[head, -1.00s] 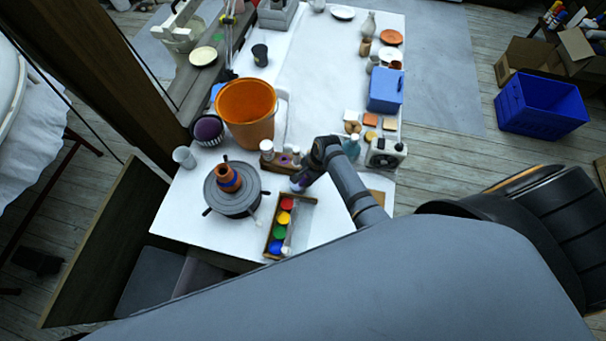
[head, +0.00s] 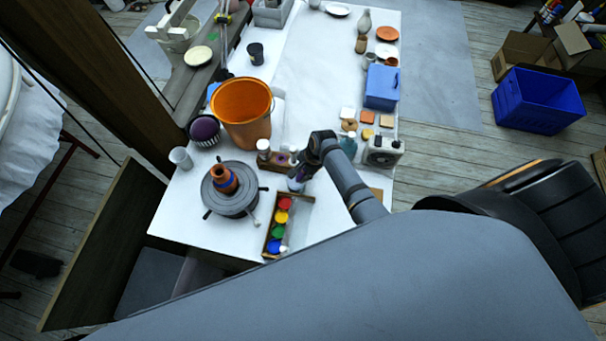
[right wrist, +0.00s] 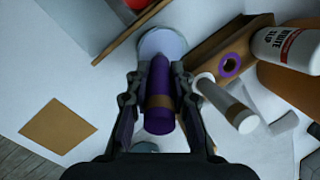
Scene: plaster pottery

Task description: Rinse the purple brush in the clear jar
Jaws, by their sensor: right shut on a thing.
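My right gripper (right wrist: 160,98) is shut on the purple brush (right wrist: 160,82), which has a brown band. In the head view the right gripper (head: 299,174) hangs over the table just behind the paint tray. The clear jar (right wrist: 160,42) is below the brush in the right wrist view, and the brush's far end overlaps its near rim. I cannot tell whether that end is inside the jar or above it. My left gripper is not in view.
The paint tray (head: 266,243) holds red, yellow, green and blue pots. A wooden holder (right wrist: 206,52) and a white slip bottle (right wrist: 286,46) stand right of the jar. The banding wheel (head: 231,204) with a vase and an orange bucket (head: 243,112) are to the left.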

